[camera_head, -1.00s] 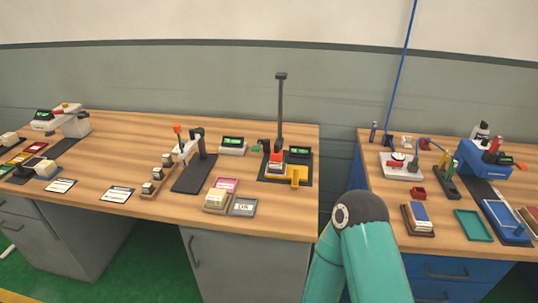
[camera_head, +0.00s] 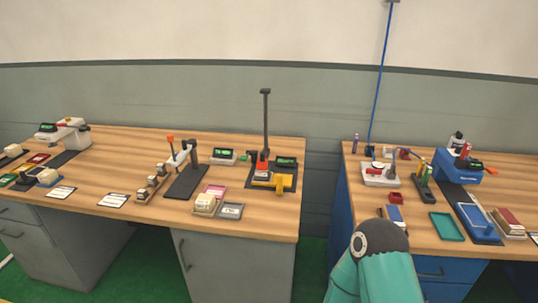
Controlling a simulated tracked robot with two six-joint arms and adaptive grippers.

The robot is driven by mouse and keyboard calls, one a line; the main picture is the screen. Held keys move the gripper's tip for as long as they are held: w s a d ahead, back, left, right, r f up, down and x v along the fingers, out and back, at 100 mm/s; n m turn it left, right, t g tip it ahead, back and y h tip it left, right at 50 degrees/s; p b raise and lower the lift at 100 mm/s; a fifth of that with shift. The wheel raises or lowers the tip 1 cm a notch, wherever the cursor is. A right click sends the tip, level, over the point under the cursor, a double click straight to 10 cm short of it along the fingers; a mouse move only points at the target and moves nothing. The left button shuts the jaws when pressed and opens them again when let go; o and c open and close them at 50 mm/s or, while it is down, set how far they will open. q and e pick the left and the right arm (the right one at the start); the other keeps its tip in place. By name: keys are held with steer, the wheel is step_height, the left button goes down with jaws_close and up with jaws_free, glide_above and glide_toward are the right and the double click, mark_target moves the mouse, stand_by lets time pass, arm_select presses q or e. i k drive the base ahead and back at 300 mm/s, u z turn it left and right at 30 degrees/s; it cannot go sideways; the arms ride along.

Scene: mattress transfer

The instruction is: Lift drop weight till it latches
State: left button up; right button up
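The drop-weight tester stands near the right end of the left wooden table. Its tall dark post (camera_head: 266,125) rises from a black base (camera_head: 290,186). A red block (camera_head: 263,159), which looks like the drop weight, sits low at the foot of the post, above a yellow part (camera_head: 281,187). A small green-lit display (camera_head: 286,161) is beside it. Whether any latch is engaged is too small to tell. Neither gripper is in view. Only a teal arm link of mine with a dark joint shows at the bottom right, well apart from the tester.
Left of the tester are another display (camera_head: 223,156), a black lever stand (camera_head: 187,180) and small trays (camera_head: 230,211). A gap separates this table from the right table (camera_head: 420,210), which holds a teal tray (camera_head: 447,227) and blue devices. The left table's front edge is mostly clear.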

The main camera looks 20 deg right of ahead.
mark_target(262, 163)
steer(key=i, duration=0.85)
steer(key=u, duration=0.05)
